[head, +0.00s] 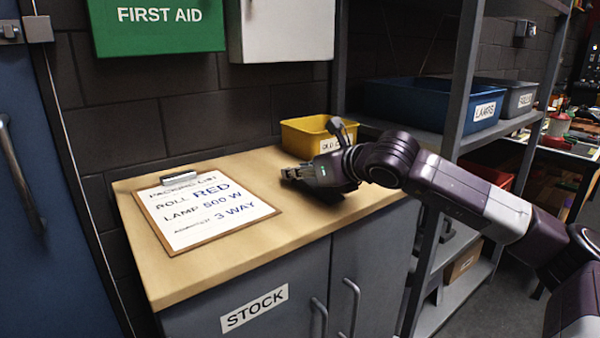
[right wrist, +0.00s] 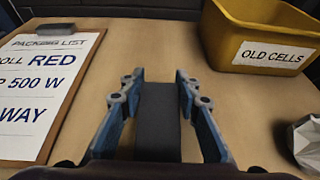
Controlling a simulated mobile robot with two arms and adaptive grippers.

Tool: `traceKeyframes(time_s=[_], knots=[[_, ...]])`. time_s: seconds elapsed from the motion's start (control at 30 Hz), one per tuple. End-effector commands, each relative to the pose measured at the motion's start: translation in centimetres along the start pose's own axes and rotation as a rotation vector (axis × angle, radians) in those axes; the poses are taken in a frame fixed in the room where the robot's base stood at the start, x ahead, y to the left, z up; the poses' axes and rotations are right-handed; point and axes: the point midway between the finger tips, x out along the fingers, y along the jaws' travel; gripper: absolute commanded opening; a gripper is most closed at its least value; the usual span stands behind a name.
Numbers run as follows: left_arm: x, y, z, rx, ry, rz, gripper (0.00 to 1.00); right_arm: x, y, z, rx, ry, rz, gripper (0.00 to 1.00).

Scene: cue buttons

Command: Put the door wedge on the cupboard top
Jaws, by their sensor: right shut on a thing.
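My right gripper (head: 288,173) reaches in from the right, low over the wooden cupboard top (head: 290,222), between the clipboard and the yellow bin. In the right wrist view its two blue fingers (right wrist: 158,88) are shut on a dark grey block, the door wedge (right wrist: 158,120). The bare cupboard top (right wrist: 240,108) shows around the wedge. I cannot tell whether the wedge touches the top or hangs just above it. In the head view the wedge is not clearly told apart from the dark gripper. My left gripper is not in view.
A clipboard (head: 205,212) with a packing list lies on the left of the top. A yellow bin (head: 305,138) marked OLD CELLS stands at the back right. A grey-white object (right wrist: 308,140) sits at the right wrist view's right edge. A metal shelf (head: 462,90) stands right.

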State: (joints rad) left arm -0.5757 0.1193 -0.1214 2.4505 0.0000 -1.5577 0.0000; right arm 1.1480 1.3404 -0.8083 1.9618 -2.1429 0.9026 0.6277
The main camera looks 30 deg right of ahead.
Motion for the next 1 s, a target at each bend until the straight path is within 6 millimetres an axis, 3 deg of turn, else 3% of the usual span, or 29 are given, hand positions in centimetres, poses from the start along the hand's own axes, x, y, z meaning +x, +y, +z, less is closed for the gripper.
traceKeyframes(time_s=[0.27,0.3,0.47,0.87,1.0], knots=[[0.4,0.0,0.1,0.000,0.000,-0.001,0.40,0.1,0.0,-0.2,0.000,-0.001,0.000,0.04],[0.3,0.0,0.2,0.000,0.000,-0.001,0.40,0.1,0.0,-0.3,0.000,0.000,0.000,0.31],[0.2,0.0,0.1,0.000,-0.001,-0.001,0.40,0.1,0.0,-0.1,0.000,0.000,0.000,0.48],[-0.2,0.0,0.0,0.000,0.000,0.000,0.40,-0.2,-0.1,0.2,0.000,0.000,-0.001,0.48],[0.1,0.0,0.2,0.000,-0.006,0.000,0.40,-2.5,-0.2,0.0,-0.001,-0.001,-0.004,0.48]])
